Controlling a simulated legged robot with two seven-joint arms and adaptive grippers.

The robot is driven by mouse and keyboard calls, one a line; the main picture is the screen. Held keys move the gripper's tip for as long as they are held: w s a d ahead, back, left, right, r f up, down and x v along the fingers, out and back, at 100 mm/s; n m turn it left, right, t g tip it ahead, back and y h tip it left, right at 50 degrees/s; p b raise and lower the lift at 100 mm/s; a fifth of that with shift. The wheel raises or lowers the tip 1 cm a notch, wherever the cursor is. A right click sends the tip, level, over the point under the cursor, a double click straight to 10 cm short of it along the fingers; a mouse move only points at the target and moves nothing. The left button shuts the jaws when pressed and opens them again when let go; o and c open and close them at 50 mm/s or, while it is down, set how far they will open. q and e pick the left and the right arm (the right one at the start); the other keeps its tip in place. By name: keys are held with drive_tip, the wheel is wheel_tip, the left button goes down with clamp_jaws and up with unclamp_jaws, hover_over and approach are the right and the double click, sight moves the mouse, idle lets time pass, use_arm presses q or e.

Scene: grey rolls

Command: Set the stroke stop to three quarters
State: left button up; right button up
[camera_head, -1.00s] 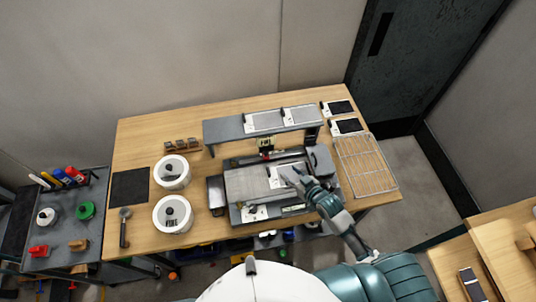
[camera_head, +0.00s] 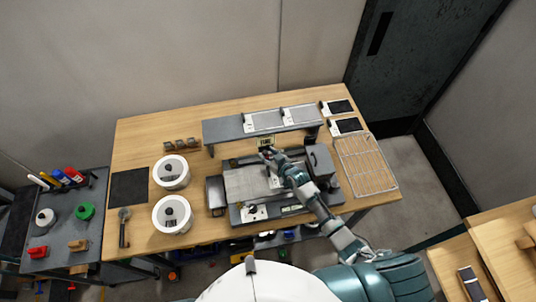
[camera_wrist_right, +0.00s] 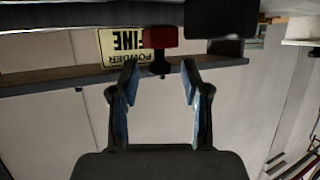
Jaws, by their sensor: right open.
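The machine (camera_head: 245,185), a grey bed with a flat plate, stands in the middle of the wooden table. In the right wrist view a small red block (camera_wrist_right: 160,37) with a short black pin sits on a dark horizontal bar (camera_wrist_right: 60,25). This looks like the stroke stop; any scale marks are not readable. My right gripper (camera_head: 267,153) is over the back of the machine in the head view and largely covers the red block there. In the wrist view the right gripper (camera_wrist_right: 160,70) is open, its fingers either side of the pin's line, with nothing clearly held. My left gripper is not in view.
A sign reading "POWDER FINE" (camera_wrist_right: 120,45) stands behind the bar. A raised grey shelf (camera_head: 225,130) with plates runs behind the machine. A wire rack (camera_head: 365,165) lies to the right, two white round tubs (camera_head: 172,215) to the left. A dark block (camera_wrist_right: 222,18) is beside the red block.

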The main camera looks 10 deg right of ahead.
clamp_jaws()
drive_tip(key=shift+d, duration=2.1)
unclamp_jaws()
drive_tip(key=v, duration=1.2)
drive_tip(key=shift+f, duration=0.1)
